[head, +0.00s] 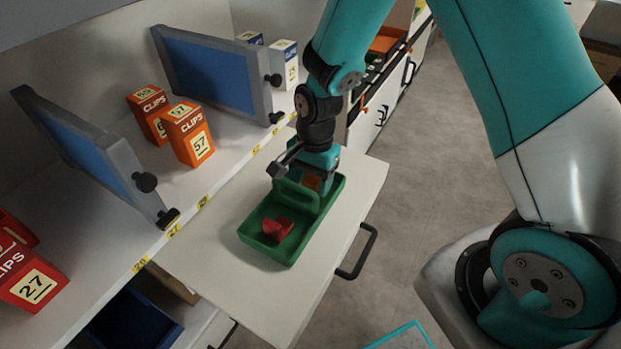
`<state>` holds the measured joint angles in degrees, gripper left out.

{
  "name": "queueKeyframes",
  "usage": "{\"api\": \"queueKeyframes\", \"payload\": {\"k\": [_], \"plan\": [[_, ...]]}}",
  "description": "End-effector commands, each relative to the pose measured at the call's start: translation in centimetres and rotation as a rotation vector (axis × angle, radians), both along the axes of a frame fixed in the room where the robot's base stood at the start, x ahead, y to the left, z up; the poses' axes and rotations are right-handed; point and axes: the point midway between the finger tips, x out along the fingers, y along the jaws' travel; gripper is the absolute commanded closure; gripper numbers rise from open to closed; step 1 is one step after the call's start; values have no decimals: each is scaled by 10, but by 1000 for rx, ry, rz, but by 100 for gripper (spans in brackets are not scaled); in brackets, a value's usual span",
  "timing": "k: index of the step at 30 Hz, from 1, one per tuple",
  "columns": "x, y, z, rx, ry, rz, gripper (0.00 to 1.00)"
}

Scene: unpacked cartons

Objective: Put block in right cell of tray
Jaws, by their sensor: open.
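A green tray (246,238) with a raised handle across its middle rests on the pull-out white shelf board. A red angular piece (277,230) lies in the tray's near cell. An orange-brown block (311,182) shows beyond the handle, in the far part of the tray under my gripper. My gripper (309,187) points down over that far part and is open. Its fingertips are mostly hidden by the handle and the tray, so I cannot tell whether they touch the block.
Orange clip boxes (188,135) stand on the white shelf between blue-panelled dividers (212,75). Red boxes (30,278) stand at lower left and white boxes (284,64) at the back. The board (200,262) is bare in front of the tray. A black handle (358,252) sticks out at its right edge.

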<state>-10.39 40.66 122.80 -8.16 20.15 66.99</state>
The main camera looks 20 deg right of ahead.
Motion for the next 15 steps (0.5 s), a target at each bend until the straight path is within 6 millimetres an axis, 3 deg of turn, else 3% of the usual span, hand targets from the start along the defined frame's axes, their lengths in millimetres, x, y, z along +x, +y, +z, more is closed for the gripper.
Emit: {"api": "queueKeyframes", "payload": {"k": [5,15], "plan": [[2,-2,19,1,-4,-1,39],[9,-10,91,2,-4,-1,39]]}}
